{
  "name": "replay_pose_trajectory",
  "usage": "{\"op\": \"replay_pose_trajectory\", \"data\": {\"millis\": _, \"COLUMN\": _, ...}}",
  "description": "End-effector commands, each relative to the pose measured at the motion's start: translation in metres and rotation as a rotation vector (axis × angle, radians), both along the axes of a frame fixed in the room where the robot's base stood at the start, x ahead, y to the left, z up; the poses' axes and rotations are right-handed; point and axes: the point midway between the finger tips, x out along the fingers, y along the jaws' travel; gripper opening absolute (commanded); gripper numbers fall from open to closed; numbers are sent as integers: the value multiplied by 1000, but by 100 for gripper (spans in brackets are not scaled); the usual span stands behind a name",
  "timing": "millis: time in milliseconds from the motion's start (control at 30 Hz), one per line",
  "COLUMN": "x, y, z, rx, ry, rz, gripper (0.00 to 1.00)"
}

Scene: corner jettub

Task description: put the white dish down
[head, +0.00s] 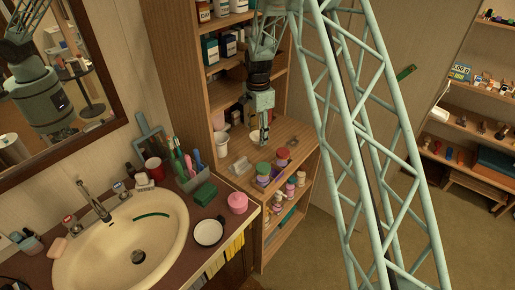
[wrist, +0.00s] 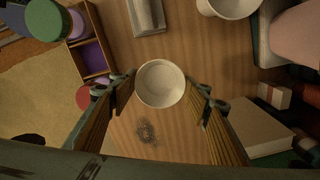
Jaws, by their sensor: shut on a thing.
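The white dish (wrist: 160,84) is a small round white bowl, seen from above between my two fingertips in the wrist view. My gripper (wrist: 160,92) is shut on it, with one finger at its left and one at its right. In the head view my gripper (head: 264,136) points down over the wooden shelf top (head: 292,132), and the dish (head: 254,136) shows as a small pale shape by the fingers. The dish is upright. I cannot tell whether its base touches the wood.
A white cup (head: 222,144) stands left of my gripper on the shelf top. A pale block-like holder (head: 240,167) and jars with green and pink lids (head: 263,169) stand nearer the front. Bare wood (wrist: 200,45) surrounds the dish. Upper shelves (head: 232,62) hold bottles.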

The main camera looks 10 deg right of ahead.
Motion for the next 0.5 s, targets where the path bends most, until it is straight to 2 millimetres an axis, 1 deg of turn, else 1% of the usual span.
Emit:
{"op": "replay_pose_trajectory", "data": {"millis": 100, "x": -1, "y": 0, "z": -16, "rx": 0, "ry": 3, "rz": 0, "gripper": 33}}
{"op": "replay_pose_trajectory", "data": {"millis": 200, "x": 0, "y": 0, "z": -25, "rx": 0, "ry": 1, "rz": 0, "gripper": 33}}
{"op": "replay_pose_trajectory", "data": {"millis": 333, "x": 0, "y": 0, "z": -29, "rx": 0, "ry": 0, "rz": 0, "gripper": 33}}
{"op": "replay_pose_trajectory", "data": {"millis": 500, "x": 0, "y": 0, "z": -30, "rx": 0, "ry": 0, "rz": 0, "gripper": 33}}
